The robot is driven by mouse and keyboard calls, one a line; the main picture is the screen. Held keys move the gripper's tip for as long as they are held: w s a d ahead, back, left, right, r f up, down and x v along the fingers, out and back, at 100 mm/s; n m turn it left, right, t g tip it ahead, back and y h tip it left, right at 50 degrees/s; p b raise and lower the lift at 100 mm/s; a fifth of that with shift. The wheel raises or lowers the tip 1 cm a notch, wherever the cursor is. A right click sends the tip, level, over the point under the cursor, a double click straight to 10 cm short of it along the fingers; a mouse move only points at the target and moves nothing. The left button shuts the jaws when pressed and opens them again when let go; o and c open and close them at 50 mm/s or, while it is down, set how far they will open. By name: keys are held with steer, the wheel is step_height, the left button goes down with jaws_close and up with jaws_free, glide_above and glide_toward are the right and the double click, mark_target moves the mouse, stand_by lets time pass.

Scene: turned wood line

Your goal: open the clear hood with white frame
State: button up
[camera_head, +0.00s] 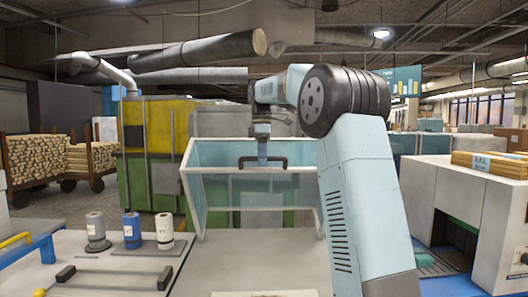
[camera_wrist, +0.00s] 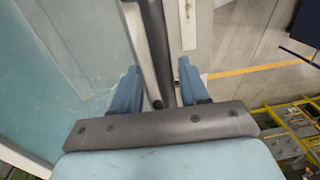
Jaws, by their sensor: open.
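The clear hood with white frame (camera_head: 218,172) stands at the back middle of the bench in the head view. Its dark handle (camera_head: 281,161) is on the upper front edge. My gripper (camera_head: 262,160) points down at the middle of the handle. In the wrist view the dark handle bar (camera_wrist: 155,38) runs between the two blue fingers of my gripper (camera_wrist: 160,78). The fingers are apart, one on each side of the bar, with gaps showing. The hood's pale blue pane (camera_wrist: 60,50) fills the left of the wrist view. My arm hides the hood's right side in the head view.
Several spools, grey (camera_head: 96,232), blue (camera_head: 132,231) and white (camera_head: 165,231), stand on the bench left of the hood. A dark bar handle (camera_head: 110,284) lies nearer. A white machine (camera_head: 420,182) stands at right. The bench before the hood (camera_head: 250,270) looks clear.

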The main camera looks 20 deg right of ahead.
step_height(320, 180, up, 12)
steer(key=shift+w+d+f, duration=0.15)
steer(key=shift+w+f, duration=0.1)
steer(key=shift+w, duration=0.2)
steer(key=shift+s, duration=0.15)
stand_by(0.5)
